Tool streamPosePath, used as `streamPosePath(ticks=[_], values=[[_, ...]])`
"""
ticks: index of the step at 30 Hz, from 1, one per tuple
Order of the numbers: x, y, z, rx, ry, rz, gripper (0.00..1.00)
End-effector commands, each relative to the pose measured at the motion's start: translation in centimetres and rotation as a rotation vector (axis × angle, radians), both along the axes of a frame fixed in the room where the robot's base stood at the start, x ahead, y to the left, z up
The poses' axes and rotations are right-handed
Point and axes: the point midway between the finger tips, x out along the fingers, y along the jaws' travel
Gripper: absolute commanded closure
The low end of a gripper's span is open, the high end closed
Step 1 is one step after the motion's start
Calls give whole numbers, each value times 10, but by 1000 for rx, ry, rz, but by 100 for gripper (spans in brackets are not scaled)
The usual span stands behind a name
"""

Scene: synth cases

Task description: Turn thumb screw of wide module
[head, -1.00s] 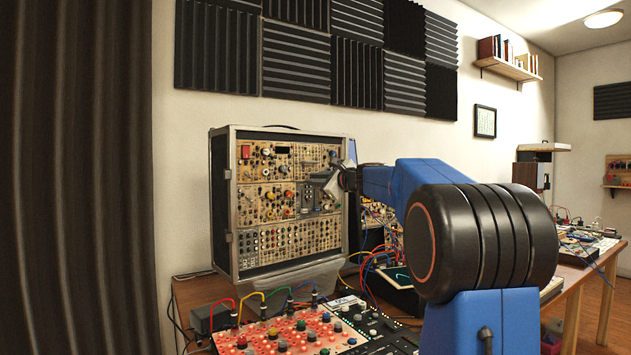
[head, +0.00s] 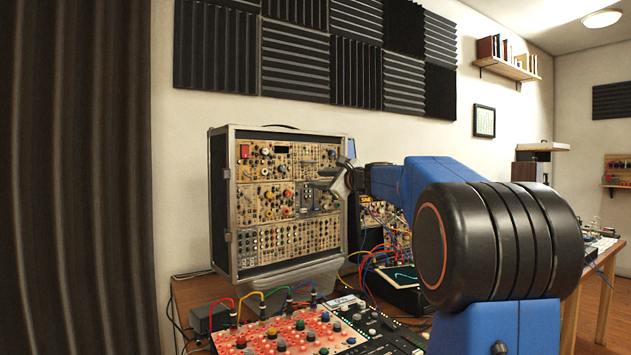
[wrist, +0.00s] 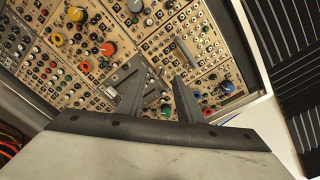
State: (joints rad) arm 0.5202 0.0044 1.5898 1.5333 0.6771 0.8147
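The rack case (head: 278,205) stands on the bench in the head view, filled with cream modules carrying knobs and jacks. A grey module (head: 308,198) sits in its middle row. It also shows in the wrist view (wrist: 152,97), partly covered by a finger. Which panel is the wide module I cannot tell for sure, and its thumb screw is too small to make out. My gripper (head: 322,184) is in front of the right side of the case. In the wrist view my gripper (wrist: 160,82) has its fingers apart, with nothing held between them.
A red panel with knobs (head: 290,332) and patch cables lies in front of the case. A dark device with a screen (head: 402,276) stands to the right among more cables. Foam panels (head: 300,55) cover the wall above.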

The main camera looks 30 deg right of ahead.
Motion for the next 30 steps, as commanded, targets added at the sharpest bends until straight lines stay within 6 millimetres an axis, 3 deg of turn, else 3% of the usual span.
streamPosePath(ticks=[18,24,30], values=[[-118,-19,5,0,-1,-3,67],[-136,-22,5,2,0,-1,67],[-140,-22,6,1,0,0,67]])
